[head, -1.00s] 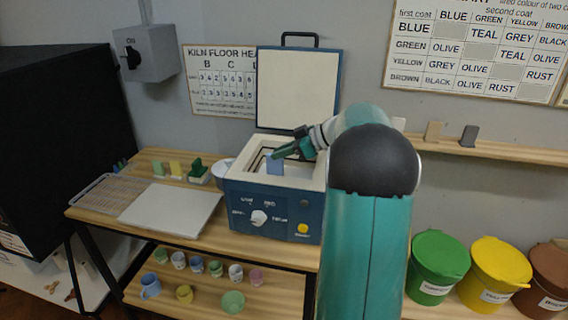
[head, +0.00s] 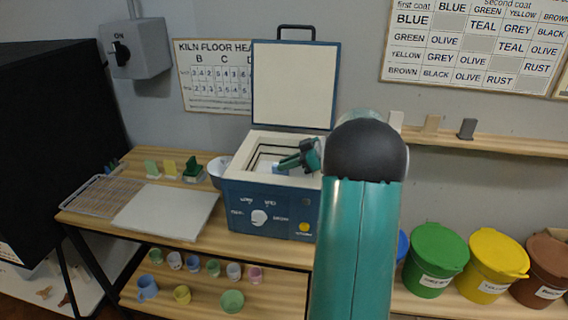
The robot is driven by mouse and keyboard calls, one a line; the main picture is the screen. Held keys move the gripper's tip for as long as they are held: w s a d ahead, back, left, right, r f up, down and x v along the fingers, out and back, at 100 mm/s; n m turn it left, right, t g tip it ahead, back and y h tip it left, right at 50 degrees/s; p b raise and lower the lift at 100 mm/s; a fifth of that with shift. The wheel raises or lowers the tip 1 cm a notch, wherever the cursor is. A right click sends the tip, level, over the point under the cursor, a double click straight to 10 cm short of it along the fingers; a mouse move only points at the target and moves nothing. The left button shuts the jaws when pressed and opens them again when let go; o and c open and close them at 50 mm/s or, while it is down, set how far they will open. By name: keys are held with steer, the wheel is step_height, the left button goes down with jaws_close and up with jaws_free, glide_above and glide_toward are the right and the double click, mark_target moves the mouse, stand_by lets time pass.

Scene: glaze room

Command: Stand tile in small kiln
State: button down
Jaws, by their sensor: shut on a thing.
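The small kiln (head: 245,207) is a dark blue box on the workbench with its lid (head: 294,88) standing open at the back. Its pale chamber opening faces up. Only a small part of the tile shows, at or just inside the opening. I cannot tell whether it touches the kiln floor. My arm hides the kiln's right side.
A white board (head: 165,212) and a wire rack (head: 102,193) lie left of the kiln. Several small coloured tiles stand behind them, and a white bowl (head: 219,168) sits against the kiln's left. Cups stand on the lower shelf (head: 210,292). Lidded buckets (head: 436,258) are at right.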

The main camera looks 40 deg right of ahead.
steer(key=shift+f, duration=0.15)
steer(key=c, duration=1.4)
jaws_free()
